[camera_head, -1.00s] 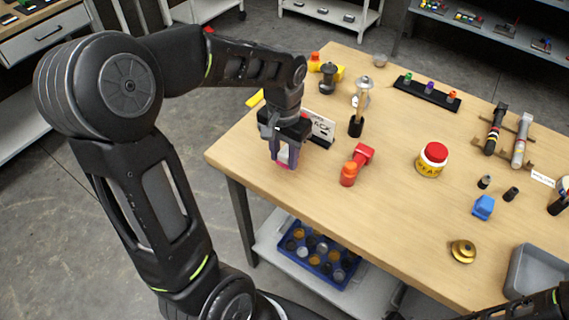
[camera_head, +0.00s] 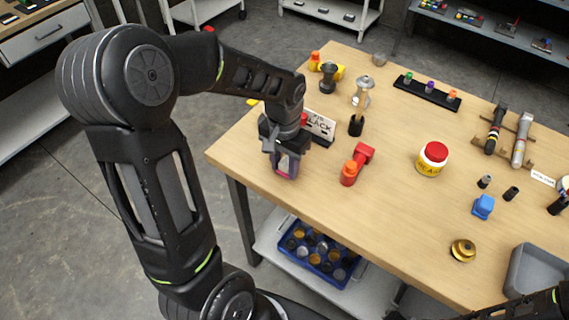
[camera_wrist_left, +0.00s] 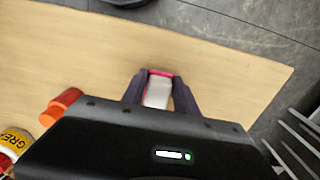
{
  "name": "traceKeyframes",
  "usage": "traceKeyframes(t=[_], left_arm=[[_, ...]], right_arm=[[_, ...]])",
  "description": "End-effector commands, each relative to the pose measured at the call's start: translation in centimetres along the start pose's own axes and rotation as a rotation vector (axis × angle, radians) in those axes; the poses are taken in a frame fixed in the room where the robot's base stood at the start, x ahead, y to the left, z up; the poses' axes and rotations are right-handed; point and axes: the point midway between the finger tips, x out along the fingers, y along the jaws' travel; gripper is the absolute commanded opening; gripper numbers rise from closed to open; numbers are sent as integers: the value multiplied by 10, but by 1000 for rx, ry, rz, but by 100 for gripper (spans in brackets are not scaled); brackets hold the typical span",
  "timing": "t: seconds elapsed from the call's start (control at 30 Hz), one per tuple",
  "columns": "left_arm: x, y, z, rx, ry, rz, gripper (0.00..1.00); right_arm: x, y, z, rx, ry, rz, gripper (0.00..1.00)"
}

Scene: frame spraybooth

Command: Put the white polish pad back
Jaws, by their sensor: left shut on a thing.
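My left gripper (camera_head: 286,173) is over the near left part of the wooden table, fingers pointing down. It is shut on a small white block with a pink-red edge, which looks like the white polish pad (camera_wrist_left: 157,92) and sits between the two dark fingers in the left wrist view. In the head view only a little pink and pale colour shows between the fingers. I cannot tell whether the pad touches the tabletop. My right gripper is not in view; only part of that arm shows at the lower right.
A grey bin (camera_head: 535,270) is at the right. The table's (camera_head: 235,150) left front corner is bare.

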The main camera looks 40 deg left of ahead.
Motion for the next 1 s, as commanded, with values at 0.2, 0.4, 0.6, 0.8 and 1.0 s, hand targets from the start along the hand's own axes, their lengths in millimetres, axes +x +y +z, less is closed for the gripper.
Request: traceKeyframes(t=[0.2,0.4,0.6,0.8,1.0], left_arm=[[1,0,0,0,0,0,52],[0,0,0,0,0,0,57],[-4,0,0,0,0,0,57],[-23,0,-1,-1,4,-1,57],[-64,0,-1,1,7,0,57]], right_arm=[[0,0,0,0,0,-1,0],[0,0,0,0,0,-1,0],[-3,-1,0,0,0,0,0],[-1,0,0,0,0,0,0],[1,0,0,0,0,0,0]])
